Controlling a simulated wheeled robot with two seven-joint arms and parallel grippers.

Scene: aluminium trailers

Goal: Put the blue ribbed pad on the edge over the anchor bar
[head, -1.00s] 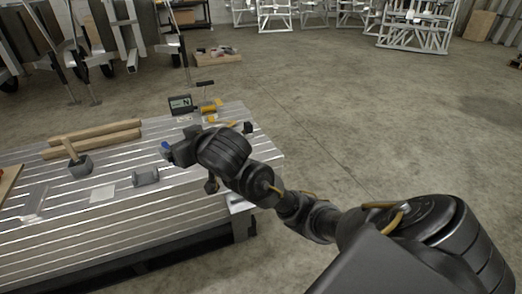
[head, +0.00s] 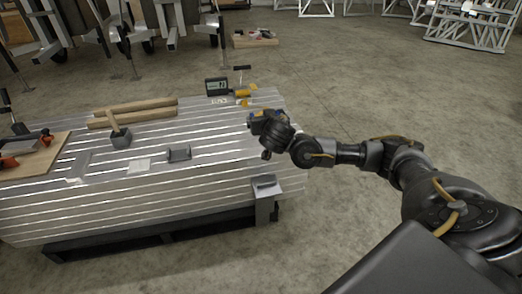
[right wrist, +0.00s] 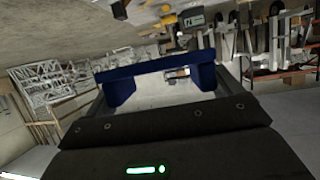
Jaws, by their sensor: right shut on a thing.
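The blue ribbed pad (right wrist: 155,72) shows in the right wrist view as a dark blue U-shaped piece across my right gripper's fingers. In the head view only a small bit of blue shows at the jaw. My right gripper (head: 256,119) is shut on the pad, above the right end of the slotted table (head: 200,195). A grey metal bracket with a dark top piece (head: 264,182) sits at the table's near right edge and may be the anchor bar; I cannot tell for sure. The gripper is beyond it and apart from it. My left gripper is out of view.
On the table are a mallet (head: 120,138), wooden bars (head: 135,112), a grey block (head: 178,154), a white card (head: 139,166) and a digital display (head: 216,87). A board with red-handled tools (head: 30,155) lies at left.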

